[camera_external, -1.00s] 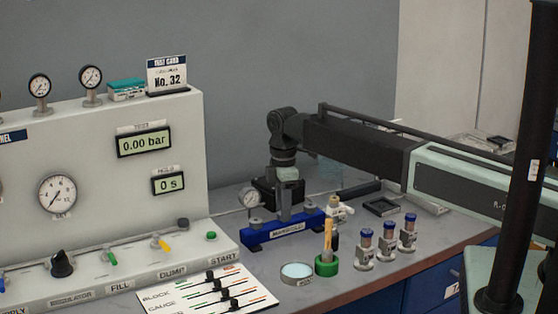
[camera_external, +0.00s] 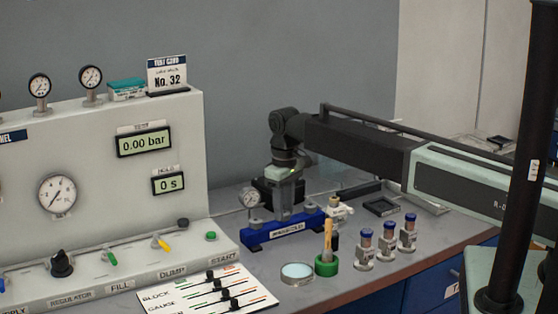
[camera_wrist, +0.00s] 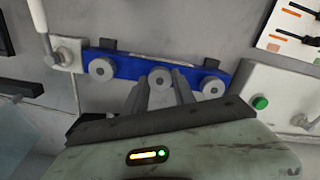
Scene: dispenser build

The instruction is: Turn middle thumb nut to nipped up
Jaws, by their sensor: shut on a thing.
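The blue manifold block (camera_external: 290,232) lies on the bench and also shows in the wrist view (camera_wrist: 130,67). Three grey round thumb nuts stand along it in the wrist view: one at the left (camera_wrist: 102,69), the middle thumb nut (camera_wrist: 161,78) and one at the right (camera_wrist: 212,86). My gripper (camera_wrist: 160,85) points down at the block with a finger on either side of the middle nut and is shut on it. In the external view, my gripper (camera_external: 286,212) stands over the block's middle and its fingers hide that nut.
A small gauge (camera_external: 250,197) stands behind the block's left end, and a white valve fitting (camera_external: 340,209) is at its right end. Blue-capped fittings (camera_external: 387,248), a green cup (camera_external: 326,265) and a round dish (camera_external: 297,273) stand in front. The test panel (camera_external: 110,180) is left.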

